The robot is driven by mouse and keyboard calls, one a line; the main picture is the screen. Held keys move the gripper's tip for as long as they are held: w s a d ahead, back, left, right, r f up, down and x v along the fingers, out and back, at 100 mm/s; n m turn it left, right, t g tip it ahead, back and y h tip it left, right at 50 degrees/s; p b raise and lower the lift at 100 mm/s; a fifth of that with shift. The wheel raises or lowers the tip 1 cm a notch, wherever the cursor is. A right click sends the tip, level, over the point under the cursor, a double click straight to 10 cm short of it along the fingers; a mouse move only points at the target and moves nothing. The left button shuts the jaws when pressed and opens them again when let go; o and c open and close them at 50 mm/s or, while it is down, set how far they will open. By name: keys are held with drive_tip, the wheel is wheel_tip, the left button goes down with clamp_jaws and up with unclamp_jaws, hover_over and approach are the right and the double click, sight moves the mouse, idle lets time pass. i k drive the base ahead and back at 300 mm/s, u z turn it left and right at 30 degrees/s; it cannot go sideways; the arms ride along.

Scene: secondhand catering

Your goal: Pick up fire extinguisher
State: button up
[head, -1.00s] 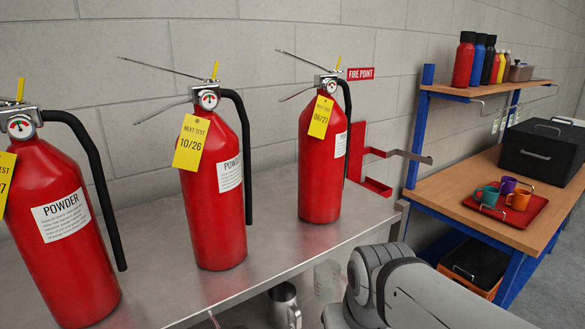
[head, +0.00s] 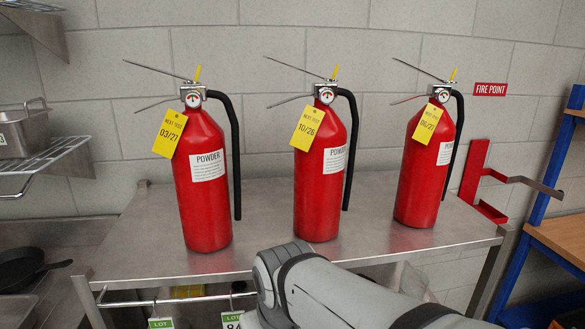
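Three red fire extinguishers stand upright in a row on a steel table (head: 270,262). The left extinguisher (head: 207,215) has a yellow tag reading 03/27. The middle extinguisher (head: 317,215) has a tag reading 10/26. The right extinguisher (head: 421,190) has a tag reading 06/27. Each has a black hose on its right side, a gauge, metal levers and a yellow piece at the top. My grey arm shows at the bottom, in front of the table. My gripper is not in view.
A red wall bracket (head: 477,172) is at the table's right end, below a FIRE POINT sign (head: 490,89). A blue-framed workbench (head: 560,230) stands at the right. A wire shelf with a metal pan (head: 22,130) and a dark skillet (head: 20,268) are at the left.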

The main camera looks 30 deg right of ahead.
sight(433, 138)
drive_tip(key=u, duration=0.85)
drive_tip(key=k, duration=1.45)
drive_tip(key=z, duration=1.3)
drive_tip(key=i, duration=0.8)
drive_tip(key=z, duration=0.05)
